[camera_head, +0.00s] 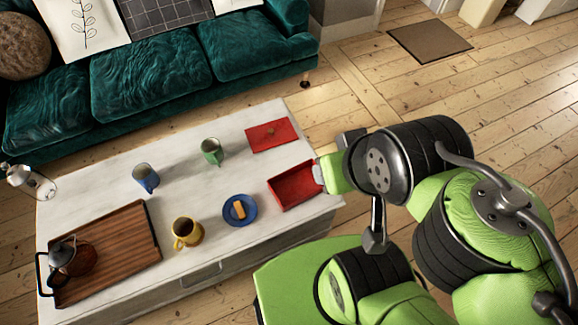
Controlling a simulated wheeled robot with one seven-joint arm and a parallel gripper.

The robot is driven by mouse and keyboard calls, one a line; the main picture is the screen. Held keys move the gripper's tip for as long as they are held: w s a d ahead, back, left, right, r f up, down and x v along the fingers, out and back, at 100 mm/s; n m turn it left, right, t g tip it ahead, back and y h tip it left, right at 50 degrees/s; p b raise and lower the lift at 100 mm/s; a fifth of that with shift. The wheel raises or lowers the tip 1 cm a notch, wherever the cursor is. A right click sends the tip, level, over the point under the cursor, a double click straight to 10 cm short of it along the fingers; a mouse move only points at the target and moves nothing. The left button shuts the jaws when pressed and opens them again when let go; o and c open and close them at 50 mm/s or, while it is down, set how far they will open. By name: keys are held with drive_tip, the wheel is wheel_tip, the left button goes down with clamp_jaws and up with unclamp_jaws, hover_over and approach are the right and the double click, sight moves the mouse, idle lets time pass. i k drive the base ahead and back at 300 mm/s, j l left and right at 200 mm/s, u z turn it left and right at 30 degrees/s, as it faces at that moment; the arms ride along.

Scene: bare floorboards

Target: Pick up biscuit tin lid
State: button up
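The biscuit tin lid (272,135) looks to be the flat red rectangle lying on the white table near its far right edge, with a small brownish spot or knob at its middle. The open red biscuit tin (296,187) sits nearer me at the table's right end, apart from the lid. My gripper (320,173) is at the right side of the tin, nearer the tin than the lid. It overlaps the tin's right edge in this view; I cannot tell whether they touch. Its fingers are mostly hidden, so open or shut does not show. The lid is fully uncovered.
The white table (110,180) also holds a green mug (212,152), a blue mug (145,178), a yellow mug (187,233), a blue plate (239,211) with a yellow piece, and a wooden tray (120,250) with a teapot (65,254). A teal sofa (160,75) stands behind.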

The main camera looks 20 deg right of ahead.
sight(276, 132)
drive_tip(key=l+z, duration=0.5)
drive_tip(key=l, duration=0.15)
drive_tip(key=l+z, duration=0.1)
drive_tip(key=l, duration=0.2)
drive_tip(key=i+l+z, duration=0.1)
drive_tip(key=l, duration=0.2)
drive_tip(key=i+l+z, duration=0.1)
drive_tip(key=l, duration=0.25)
drive_tip(key=i+u, duration=0.4)
drive_tip(key=i+l+u, duration=0.15)
drive_tip(key=u, duration=0.2)
drive_tip(key=i+l+u, duration=0.25)
drive_tip(key=u, duration=0.15)
drive_tip(key=i+l+u, duration=0.2)
drive_tip(key=u, duration=0.2)
drive_tip(key=i+l+u, duration=0.1)
drive_tip(key=u, duration=0.35)
drive_tip(key=i+l+u, duration=0.15)
drive_tip(key=u, duration=0.3)
drive_tip(key=i+l+u, duration=0.15)
drive_tip(key=u, duration=0.3)
drive_tip(key=i+l+u, duration=0.1)
drive_tip(key=l+u, duration=0.2)
drive_tip(key=u, duration=0.15)
drive_tip(key=l+u, duration=0.25)
drive_tip(key=u, duration=0.2)
drive_tip(key=l+u, duration=0.25)
drive_tip(key=u, duration=0.2)
drive_tip(key=l+u, duration=0.25)
drive_tip(key=u, duration=0.2)
